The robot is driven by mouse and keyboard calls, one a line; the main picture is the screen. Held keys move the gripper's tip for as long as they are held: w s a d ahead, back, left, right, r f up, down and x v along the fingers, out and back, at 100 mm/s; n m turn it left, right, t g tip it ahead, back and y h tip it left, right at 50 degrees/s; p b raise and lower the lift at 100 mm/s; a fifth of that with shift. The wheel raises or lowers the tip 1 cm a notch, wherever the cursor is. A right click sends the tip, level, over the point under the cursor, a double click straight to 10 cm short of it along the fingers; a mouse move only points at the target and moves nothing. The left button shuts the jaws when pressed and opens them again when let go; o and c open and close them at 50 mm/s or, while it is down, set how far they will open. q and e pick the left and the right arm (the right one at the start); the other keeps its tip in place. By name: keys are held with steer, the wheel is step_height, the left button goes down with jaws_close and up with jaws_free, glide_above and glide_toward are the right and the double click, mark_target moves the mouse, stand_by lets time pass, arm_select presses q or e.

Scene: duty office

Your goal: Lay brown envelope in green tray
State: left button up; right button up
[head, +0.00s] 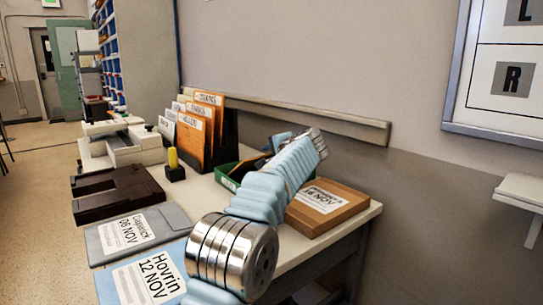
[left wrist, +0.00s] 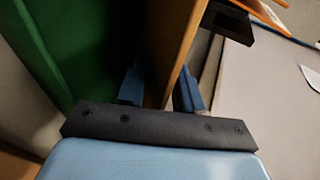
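In the left wrist view, the green tray (left wrist: 50,45) fills the left side. My left gripper (left wrist: 160,92) has its two blue fingers on either side of the brown envelope (left wrist: 172,45) and looks closed on it. In the head view the fingertips are hidden behind the arm. My right gripper is not in view.
A blue envelope (head: 150,278) and a grey envelope (head: 135,232) lie at the near left of the desk. Beyond are a dark brown tray (head: 115,193), a yellow-handled stamp (head: 174,165) and upright orange folders (head: 193,135). A wall stands behind the desk.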

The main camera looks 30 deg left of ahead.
arm_select(q)
steer(key=shift+d, duration=0.1)
steer(key=b+v, duration=0.1)
steer(key=v, duration=1.2)
steer(key=shift+s+d+r, duration=0.2)
